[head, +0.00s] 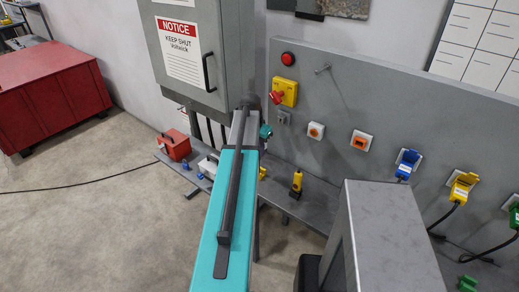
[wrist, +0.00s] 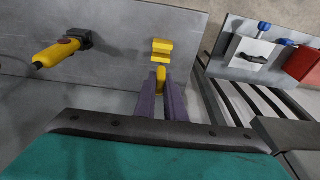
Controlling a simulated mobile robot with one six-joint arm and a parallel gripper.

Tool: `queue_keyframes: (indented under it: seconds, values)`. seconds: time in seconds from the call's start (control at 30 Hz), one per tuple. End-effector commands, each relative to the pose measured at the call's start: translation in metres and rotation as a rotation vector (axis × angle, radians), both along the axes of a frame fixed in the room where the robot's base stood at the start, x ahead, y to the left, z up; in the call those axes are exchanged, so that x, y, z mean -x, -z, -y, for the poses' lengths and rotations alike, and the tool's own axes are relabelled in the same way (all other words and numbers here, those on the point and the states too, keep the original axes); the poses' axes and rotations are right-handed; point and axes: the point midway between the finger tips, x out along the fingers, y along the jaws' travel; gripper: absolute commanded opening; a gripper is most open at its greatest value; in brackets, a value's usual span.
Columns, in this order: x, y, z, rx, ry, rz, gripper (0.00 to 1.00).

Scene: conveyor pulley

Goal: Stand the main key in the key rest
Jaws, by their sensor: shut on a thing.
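In the wrist view my gripper (wrist: 161,88) has its two purple fingers shut on a small yellow piece, which I take to be the main key (wrist: 161,77). Most of the key is hidden between the fingers. Just beyond its tip is a yellow notched block on the grey shelf, likely the key rest (wrist: 162,47). A small gap shows between key and block; I cannot tell their height difference. In the head view my arm hides the gripper and key. A bit of yellow, perhaps the key rest (head: 262,173), shows beside the arm.
A yellow hand tool (head: 297,184) stands on the shelf right of the arm; it also shows in the wrist view (wrist: 58,50). A red box (head: 174,145) and a grey cabinet (head: 195,45) are left. A yellow switch box (head: 285,91) is on the grey panel.

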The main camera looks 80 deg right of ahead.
Motion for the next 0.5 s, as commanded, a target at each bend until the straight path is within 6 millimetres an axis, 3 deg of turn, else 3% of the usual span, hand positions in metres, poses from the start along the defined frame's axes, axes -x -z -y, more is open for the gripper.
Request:
queue_keyframes:
  seconds: [0.5]
  values:
    - [0.000, 0.029, 0.000, -0.001, 0.000, 0.000, 0.00]
